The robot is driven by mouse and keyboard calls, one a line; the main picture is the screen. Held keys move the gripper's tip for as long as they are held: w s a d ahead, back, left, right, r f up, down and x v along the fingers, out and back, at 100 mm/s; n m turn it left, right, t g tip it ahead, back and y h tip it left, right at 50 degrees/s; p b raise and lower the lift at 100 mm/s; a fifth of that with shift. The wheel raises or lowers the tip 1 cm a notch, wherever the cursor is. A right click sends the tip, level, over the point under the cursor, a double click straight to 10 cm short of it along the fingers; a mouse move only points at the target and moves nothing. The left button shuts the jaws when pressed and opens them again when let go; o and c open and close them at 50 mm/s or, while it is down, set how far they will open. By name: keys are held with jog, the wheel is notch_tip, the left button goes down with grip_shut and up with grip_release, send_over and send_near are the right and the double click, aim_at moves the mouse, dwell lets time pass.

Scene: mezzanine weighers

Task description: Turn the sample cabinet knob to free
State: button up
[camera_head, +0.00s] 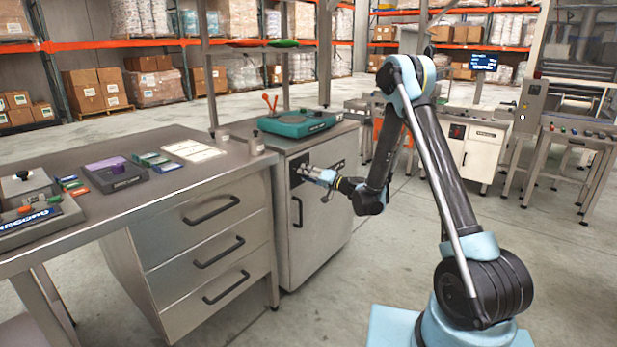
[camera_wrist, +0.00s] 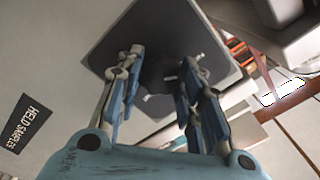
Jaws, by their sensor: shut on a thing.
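The sample cabinet (camera_head: 318,240) is a grey metal cabinet with a black vertical door handle (camera_head: 298,212). My gripper (camera_head: 318,174) is at the upper part of its front. In the wrist view, a dark square plate (camera_wrist: 214,32) holds a black knob (camera_wrist: 160,75). The two fingers of my gripper (camera_wrist: 160,62) stand on either side of the knob and are shut on it. Small pale marks show around the knob. A black label reading "HELD SAMPLES" (camera_wrist: 28,123) is on the cabinet face at the left. The knob itself is too small to make out in the head view.
A teal device (camera_head: 297,124) stands on the cabinet top. The steel bench (camera_head: 150,205) with drawers (camera_head: 215,245) adjoins it at left, carrying trays and coloured blocks. Free concrete floor (camera_head: 375,275) lies right of the cabinet, and a white machine (camera_head: 480,160) stands behind my arm.

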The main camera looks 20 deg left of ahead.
aim_at(307, 155)
dwell(0.3)
jog(key=o, duration=1.1)
jog(key=shift+c, duration=0.2)
jog(key=shift+r, duration=0.1)
jog(key=shift+r, duration=4.8)
jog(key=shift+w, duration=0.1)
jog(key=shift+d, duration=0.15)
